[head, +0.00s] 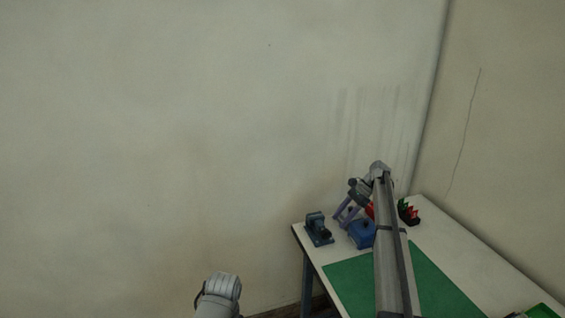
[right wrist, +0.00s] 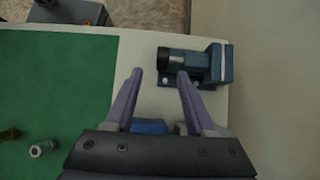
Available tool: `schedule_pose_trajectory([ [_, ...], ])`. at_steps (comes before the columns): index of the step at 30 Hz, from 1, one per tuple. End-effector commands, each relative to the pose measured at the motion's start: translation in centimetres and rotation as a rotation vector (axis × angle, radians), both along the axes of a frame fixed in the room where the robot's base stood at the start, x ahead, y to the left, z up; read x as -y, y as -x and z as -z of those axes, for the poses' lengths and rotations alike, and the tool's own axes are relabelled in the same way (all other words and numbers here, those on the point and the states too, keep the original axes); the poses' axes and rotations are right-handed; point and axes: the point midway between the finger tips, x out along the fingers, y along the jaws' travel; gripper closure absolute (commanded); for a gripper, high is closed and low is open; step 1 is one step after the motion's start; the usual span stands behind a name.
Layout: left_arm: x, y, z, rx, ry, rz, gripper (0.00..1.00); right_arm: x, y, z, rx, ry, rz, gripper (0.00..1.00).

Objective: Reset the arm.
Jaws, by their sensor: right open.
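My right arm (head: 390,250) reaches over the table from the bottom of the head view. My right gripper (head: 340,221) is above the table's far left part, with its purple fingers pointing down. In the right wrist view the right gripper (right wrist: 159,74) is open, with nothing visible held between its fingertips. The fingertips show beside a dark blue clamp-like device (right wrist: 217,66), which also shows in the head view (head: 318,230); I cannot tell the height between them. A grey part of my left arm (head: 220,295) shows at the bottom; the left gripper is not in view.
The white table (head: 455,262) carries a green mat (head: 345,283), a blue box (head: 361,234) and a black holder with red and green pieces (head: 409,213). In the right wrist view a metal fitting (right wrist: 41,148) lies on the mat and a dark box (right wrist: 68,12) stands beyond. Walls stand close behind.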

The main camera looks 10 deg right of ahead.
Motion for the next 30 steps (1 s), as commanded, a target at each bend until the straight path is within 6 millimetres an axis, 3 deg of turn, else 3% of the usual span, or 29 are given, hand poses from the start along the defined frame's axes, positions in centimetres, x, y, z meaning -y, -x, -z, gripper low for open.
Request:
schedule_pose_trajectory([
  [5,0.0,0.0,0.0,0.0,0.0,0.0,0.62,-7.0,3.7,0.9,0.059,0.059,-0.155,0.45],
  [8,0.0,0.0,0.0,0.0,0.0,0.0,0.62,-13.2,7.8,1.8,0.127,0.121,-0.332,0.45],
  [12,0.0,0.0,0.0,0.0,0.0,0.0,0.62,-20.8,14.7,3.1,0.233,0.213,-0.626,0.45],
  [18,0.0,0.0,0.0,0.0,0.0,0.0,0.62,-28.5,26.3,4.3,0.387,0.334,-1.111,0.45],
  [21,0.0,0.0,0.0,0.0,0.0,0.0,0.62,-30.4,31.4,4.6,0.45,0.384,-1.343,0.45],
  [24,0.0,0.0,0.0,0.0,0.0,0.0,0.62,-31.3,34.9,4.6,0.496,0.418,-1.524,0.45],
  [27,0.0,0.0,0.0,0.0,0.0,0.0,0.62,-31.6,37.0,4.6,0.523,0.44,-1.647,0.45],
  [30,0.0,0.0,0.0,0.0,0.0,0.0,0.62,-31.7,37.9,4.6,0.538,0.45,-1.71,0.45],
])
